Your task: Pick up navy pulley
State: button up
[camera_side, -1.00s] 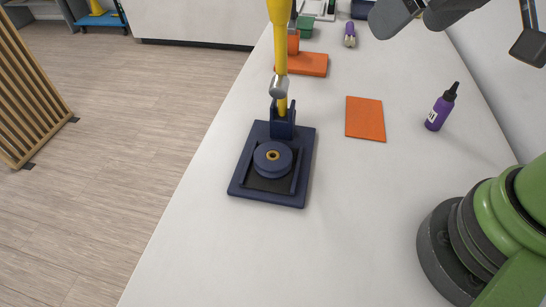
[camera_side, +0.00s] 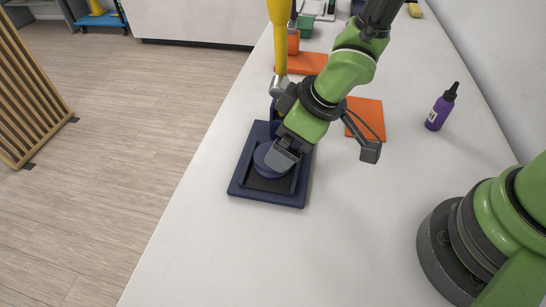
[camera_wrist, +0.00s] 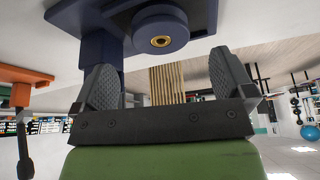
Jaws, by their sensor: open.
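The navy pulley (camera_side: 264,161) is a round grooved disc lying flat on a navy base plate (camera_side: 243,182) near the table's left edge. My gripper (camera_side: 283,154) is low over the plate in the side view and covers the right part of the pulley. In the wrist view the pulley (camera_wrist: 158,28), with its brass centre, appears just past the tips of the fingers. My gripper (camera_wrist: 165,75) is open there, with one finger on either side and nothing visible between them. Whether a finger touches the pulley cannot be told.
An orange mat (camera_side: 371,122) is partly behind my arm. A purple bottle (camera_side: 439,110) stands to the right. An orange stand (camera_side: 307,63) is further back. The near table is clear.

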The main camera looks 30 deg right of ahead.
jog(key=shift+x, duration=3.05)
jog(key=shift+w+a, duration=0.1)
jog(key=shift+r, duration=0.1)
jog(key=c, duration=1.2)
jog(key=shift+r, duration=0.15)
jog(key=shift+r, duration=0.6)
jog(key=s+a, duration=1.2)
jog(key=shift+s+a, duration=0.35)
jog(key=shift+a, duration=0.05)
jog(key=shift+w+d, duration=0.1)
